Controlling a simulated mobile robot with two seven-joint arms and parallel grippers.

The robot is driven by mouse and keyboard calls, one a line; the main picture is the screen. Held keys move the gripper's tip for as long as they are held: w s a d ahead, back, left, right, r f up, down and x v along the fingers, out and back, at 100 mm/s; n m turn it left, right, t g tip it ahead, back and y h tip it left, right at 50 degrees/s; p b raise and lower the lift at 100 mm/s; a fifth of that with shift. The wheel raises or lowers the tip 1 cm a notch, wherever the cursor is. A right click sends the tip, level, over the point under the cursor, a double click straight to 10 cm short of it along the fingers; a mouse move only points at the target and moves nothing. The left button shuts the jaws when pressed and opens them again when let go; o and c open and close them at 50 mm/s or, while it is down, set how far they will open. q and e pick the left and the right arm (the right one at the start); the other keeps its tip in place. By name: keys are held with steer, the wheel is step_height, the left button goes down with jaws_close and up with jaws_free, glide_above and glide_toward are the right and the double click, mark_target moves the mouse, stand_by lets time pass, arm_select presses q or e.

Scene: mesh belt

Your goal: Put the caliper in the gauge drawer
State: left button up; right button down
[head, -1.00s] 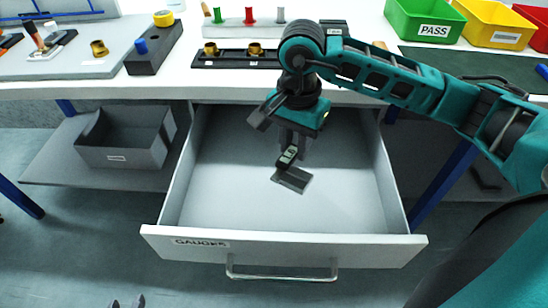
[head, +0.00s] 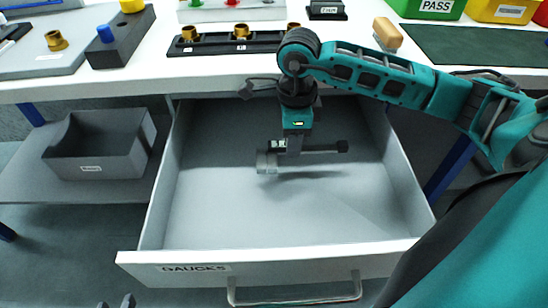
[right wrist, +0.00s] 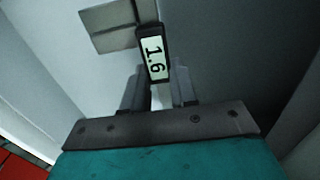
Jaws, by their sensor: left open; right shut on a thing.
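The caliper (head: 266,163) is held by my right gripper (head: 291,152) inside the open gauge drawer (head: 190,267), whose front is labelled. Its grey jaws point left, and a dark bar extends right of the fingers. A shadow falls on the drawer floor below it; I cannot tell the exact gap. In the right wrist view, the caliper's display (right wrist: 153,55) reads 1.6, beyond my right gripper's fingers (right wrist: 158,88). Part of the caliper is hidden by the fingers. The tips of my left gripper (head: 116,302) show at the bottom edge, apart and empty, in front of the drawer.
The drawer is otherwise empty, with side walls around the gripper. The worktop (head: 230,68) overhangs its back. A black gauge rack (head: 215,47) and a wooden-coloured block (head: 387,33) stand on it. A grey bin (head: 92,150) sits on the shelf at left.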

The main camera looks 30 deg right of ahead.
mark_target(274, 152)
step_height(274, 152, down, 5)
steer(key=shift+f+b, duration=0.1)
steer(key=shift+b, duration=0.25)
steer(key=shift+w+a+r, duration=0.2)
steer(key=shift+w+r, duration=0.05)
steer(key=shift+w+a, duration=1.1)
steer(key=shift+w, duration=0.1)
steer(key=shift+w+f+b, duration=0.1)
steer(key=shift+f+b, duration=0.2)
steer(key=shift+f, duration=0.25)
steer(key=shift+f, duration=0.2)
steer(key=c, duration=0.9)
jaws_free()
steer(key=shift+r, duration=0.15)
